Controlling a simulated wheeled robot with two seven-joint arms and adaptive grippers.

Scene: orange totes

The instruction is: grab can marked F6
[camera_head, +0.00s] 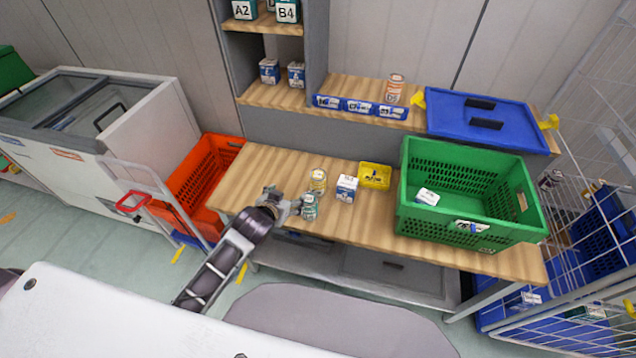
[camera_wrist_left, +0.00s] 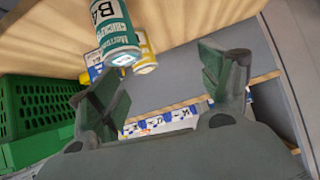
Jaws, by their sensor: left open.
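No label reading F6 is legible in either view. A teal-and-white can (camera_head: 310,206) stands near the bench's front edge; in the left wrist view the teal can (camera_wrist_left: 118,38) has a label that seems to start with B. A yellow can (camera_head: 318,180) stands just behind it and shows partly hidden in the left wrist view (camera_wrist_left: 146,58). An orange-and-white can (camera_head: 395,88) stands on the upper ledge, its mark unreadable. My left gripper (camera_head: 292,205) is open and empty, just left of the teal can. My right gripper is not in view.
A blue-and-white box (camera_head: 347,190) and a yellow tray (camera_head: 374,176) sit right of the cans. A green crate (camera_head: 470,228) stands farther right. An orange tote (camera_head: 200,180) is left of the bench. Blue bins (camera_head: 360,106) line the ledge. The bench's left end is clear.

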